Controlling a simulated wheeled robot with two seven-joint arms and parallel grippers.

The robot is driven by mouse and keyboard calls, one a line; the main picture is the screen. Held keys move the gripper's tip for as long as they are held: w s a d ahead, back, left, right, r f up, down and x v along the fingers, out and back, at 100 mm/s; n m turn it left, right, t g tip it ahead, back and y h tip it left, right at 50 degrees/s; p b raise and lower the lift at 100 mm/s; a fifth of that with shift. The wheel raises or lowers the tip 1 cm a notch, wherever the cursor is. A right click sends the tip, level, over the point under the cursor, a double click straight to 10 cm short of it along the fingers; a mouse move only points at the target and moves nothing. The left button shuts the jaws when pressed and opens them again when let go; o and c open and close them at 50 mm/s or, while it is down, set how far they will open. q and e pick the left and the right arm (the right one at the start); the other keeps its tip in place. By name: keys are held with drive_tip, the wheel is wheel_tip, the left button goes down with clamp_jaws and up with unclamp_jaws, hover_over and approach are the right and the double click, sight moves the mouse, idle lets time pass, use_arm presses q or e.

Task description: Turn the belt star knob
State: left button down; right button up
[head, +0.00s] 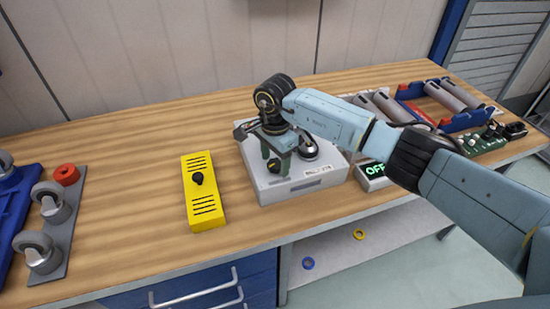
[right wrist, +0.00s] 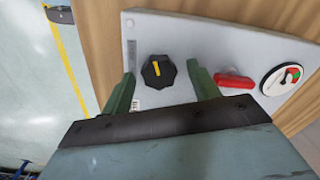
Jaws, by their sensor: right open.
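The black star knob (right wrist: 158,71) with a yellow pointer mark sits on top of the pale grey box (head: 322,181). In the right wrist view it lies between the two green fingers of my right gripper (right wrist: 161,72), with gaps visible on both sides. My right gripper (head: 277,160) is open, low over the left part of the box in the head view, and hides the knob there. Whether the fingertips are down beside the knob or just above it, I cannot tell. My left gripper is not in view.
A red handle (right wrist: 235,81) and a round gauge (right wrist: 284,78) share the box top. A yellow block (head: 205,213) with a black knob stands to the left. A display reading OFF (head: 373,172) is at the right. Wood is bare between the yellow block and the caster tray (head: 66,237).

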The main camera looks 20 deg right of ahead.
drive_tip(key=c, duration=1)
drive_tip(key=shift+m, duration=0.3)
